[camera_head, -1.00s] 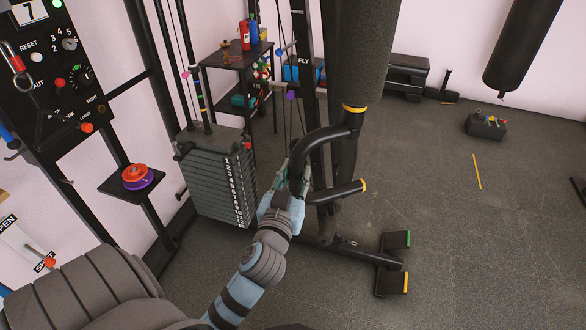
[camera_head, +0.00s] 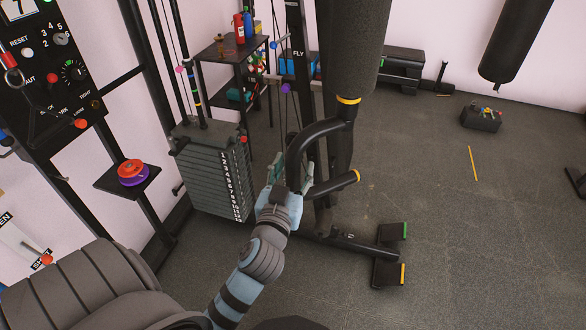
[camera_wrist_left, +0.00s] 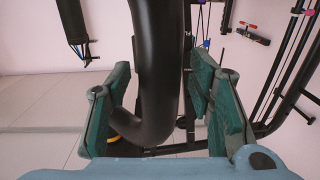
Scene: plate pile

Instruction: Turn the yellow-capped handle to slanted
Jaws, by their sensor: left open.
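The yellow-capped handle (camera_head: 333,184) is a black bar below the padded arm of the machine. It joins a curved black tube (camera_head: 300,147), and its yellow end cap (camera_head: 357,176) points right. My left gripper (camera_head: 291,174) is at the lower bend of the tube, left of the capped end. In the left wrist view, my left gripper (camera_wrist_left: 160,90) is open, with green fingers on either side of the black tube (camera_wrist_left: 158,70). Gaps show beside the tube. The capped end is largely hidden there. My right gripper is not in view.
A weight stack (camera_head: 212,170) stands left of the handle. A black upright (camera_head: 300,60) rises behind it, with a padded roller (camera_head: 352,45) above. A floor foot (camera_head: 388,262) with green and yellow ends lies at lower right. Open floor is to the right.

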